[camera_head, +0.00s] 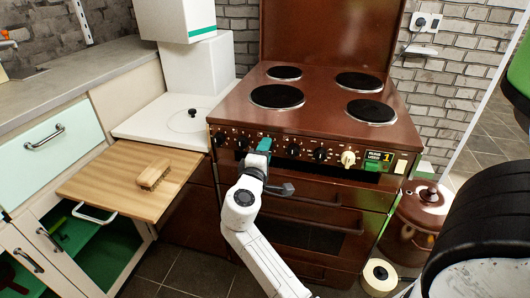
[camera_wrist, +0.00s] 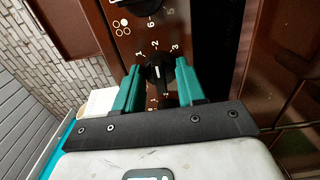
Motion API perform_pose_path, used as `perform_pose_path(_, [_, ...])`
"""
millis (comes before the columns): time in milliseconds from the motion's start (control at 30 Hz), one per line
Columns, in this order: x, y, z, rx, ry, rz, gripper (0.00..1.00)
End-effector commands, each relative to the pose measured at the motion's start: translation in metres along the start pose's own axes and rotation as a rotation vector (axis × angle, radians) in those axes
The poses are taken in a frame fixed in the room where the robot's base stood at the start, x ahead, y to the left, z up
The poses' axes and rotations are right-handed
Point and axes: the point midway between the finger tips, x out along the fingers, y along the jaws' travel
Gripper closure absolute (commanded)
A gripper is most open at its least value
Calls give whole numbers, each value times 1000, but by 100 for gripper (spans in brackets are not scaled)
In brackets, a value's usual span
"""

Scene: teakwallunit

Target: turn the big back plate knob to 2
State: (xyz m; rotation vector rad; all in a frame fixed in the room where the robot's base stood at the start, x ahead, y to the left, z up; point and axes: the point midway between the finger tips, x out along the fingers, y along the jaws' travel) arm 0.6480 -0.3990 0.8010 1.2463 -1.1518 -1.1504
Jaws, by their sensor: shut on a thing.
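The brown stove (camera_head: 330,95) has a row of knobs along its front panel. My gripper (camera_head: 263,146) is at the panel, left of its middle, with its teal fingers over one knob. In the wrist view, the fingers (camera_wrist: 158,68) are shut on either side of a black knob (camera_wrist: 158,76). Its white mark points up in the picture, roughly toward the printed 2 (camera_wrist: 155,45). The 1 is left of it and the 3 right. In the head view my gripper hides this knob. I cannot read there which plate it serves.
Other black knobs (camera_head: 320,154) and a cream knob (camera_head: 348,158) are on the same panel. An oven handle (camera_head: 315,199) runs below. A pulled-out wooden board (camera_head: 115,188) with a brush (camera_head: 153,175) is at left. A brown pot (camera_head: 424,202) stands at right.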

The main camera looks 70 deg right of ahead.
Motion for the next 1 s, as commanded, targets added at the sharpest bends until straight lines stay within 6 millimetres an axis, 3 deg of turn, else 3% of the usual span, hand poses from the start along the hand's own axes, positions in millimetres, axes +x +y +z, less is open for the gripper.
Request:
perform_pose_path(300, [0, -1, 0, -2, -1, -1, 35])
perform_pose_path(600, [-4, -1, 0, -2, 0, -1, 35])
perform_pose_path(767, [-25, 0, -1, -2, 3, -1, 35])
perform_pose_path(1000, [-72, -1, -1, -3, 4, -1, 35])
